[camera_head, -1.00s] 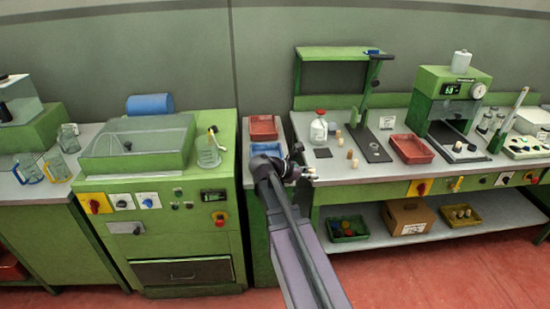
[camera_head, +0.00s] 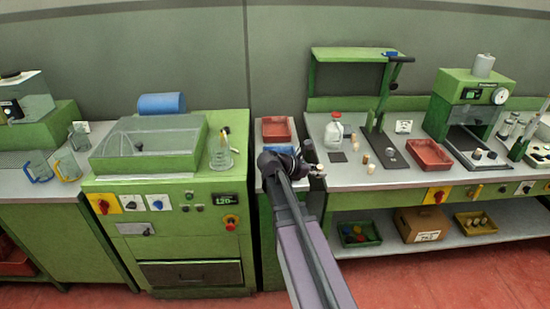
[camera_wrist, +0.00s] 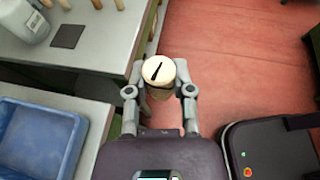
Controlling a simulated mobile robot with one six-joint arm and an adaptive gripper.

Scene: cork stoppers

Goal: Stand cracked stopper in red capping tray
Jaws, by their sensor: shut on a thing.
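My gripper (camera_wrist: 160,92) is shut on a pale cork stopper (camera_wrist: 158,70) with a dark crack line across its top face. In the wrist view the stopper is held clear of the benches, above the red floor. In the head view my gripper (camera_head: 316,172) is small, near the front left edge of the right bench. One red tray (camera_head: 277,129) lies at the back of the narrow counter behind my arm. Another red tray (camera_head: 429,154) lies on the right bench. I cannot tell which is the capping tray.
A blue tray (camera_wrist: 38,140) is on the narrow counter, partly hidden by my arm in the head view. A white jug (camera_head: 334,130), a dark square pad (camera_head: 337,157) and several stoppers stand on the right bench. A press (camera_head: 474,95) stands farther right.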

